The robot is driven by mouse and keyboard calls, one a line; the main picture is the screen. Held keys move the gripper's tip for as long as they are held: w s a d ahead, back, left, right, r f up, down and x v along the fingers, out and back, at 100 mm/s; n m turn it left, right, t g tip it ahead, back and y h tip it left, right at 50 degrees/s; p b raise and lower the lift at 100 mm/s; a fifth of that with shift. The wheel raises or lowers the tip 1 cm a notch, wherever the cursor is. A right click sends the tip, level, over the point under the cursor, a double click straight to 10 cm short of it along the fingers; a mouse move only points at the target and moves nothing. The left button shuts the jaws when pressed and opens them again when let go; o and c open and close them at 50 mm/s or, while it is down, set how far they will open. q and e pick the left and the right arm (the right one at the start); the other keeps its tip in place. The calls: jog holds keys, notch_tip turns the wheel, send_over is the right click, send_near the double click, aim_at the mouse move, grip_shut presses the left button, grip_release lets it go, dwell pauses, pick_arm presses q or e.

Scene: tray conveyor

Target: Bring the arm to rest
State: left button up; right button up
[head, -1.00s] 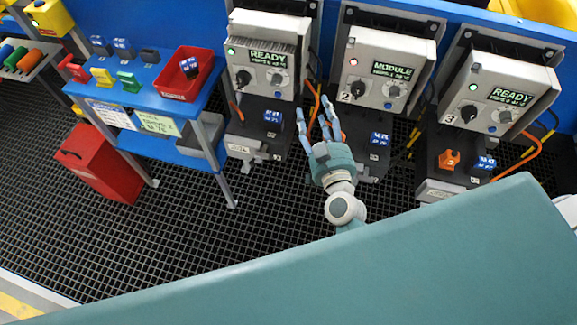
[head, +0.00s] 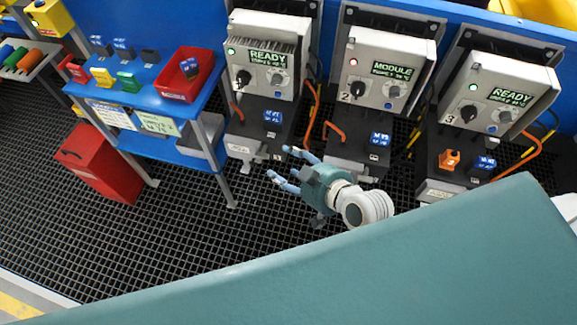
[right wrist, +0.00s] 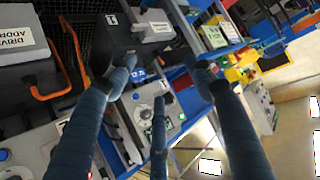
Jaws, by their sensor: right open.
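My right gripper (head: 283,167) is in the lower middle of the head view, in front of the stations and above the dark grated floor. Its blue-grey fingers point left, spread and empty. In the right wrist view the spread fingers (right wrist: 150,100) have nothing between them, with the stations in the background. My left gripper is not in view.
Three control boxes stand along the back: station 1 (head: 262,70), station 2 (head: 385,85) and station 3 (head: 500,108). A blue table (head: 145,97) carries coloured modules and a red bin (head: 183,75). A red cabinet (head: 98,165) stands at left. Open grated floor (head: 190,230) lies in front.

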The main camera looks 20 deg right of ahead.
jog(key=shift+s, duration=0.15)
dwell(0.4)
jog(key=s+d+f+m+g+h, duration=0.15)
jog(key=s+f, duration=0.25)
jog(key=f, duration=0.6)
jog(key=s+d+f+g, duration=0.1)
jog(key=s+f+g, duration=0.15)
jog(key=f, duration=0.75)
jog(key=s+d+f+g+h, duration=0.1)
jog(key=s+f, duration=0.4)
jog(key=f, duration=0.4)
jog(key=s+d+f+g+h, duration=0.1)
jog(key=s+d+f, duration=0.3)
jog(key=s+f, duration=0.4)
jog(key=s+d+f+g+h, duration=0.1)
jog(key=s+d+f+g, duration=0.2)
jog(key=s+f, duration=0.5)
jog(key=s+d, duration=0.1)
jog(key=s, duration=0.7)
jog(key=shift+s+f+g, duration=0.25)
jog(key=shift+f+g, duration=0.05)
jog(key=shift+f, duration=0.05)
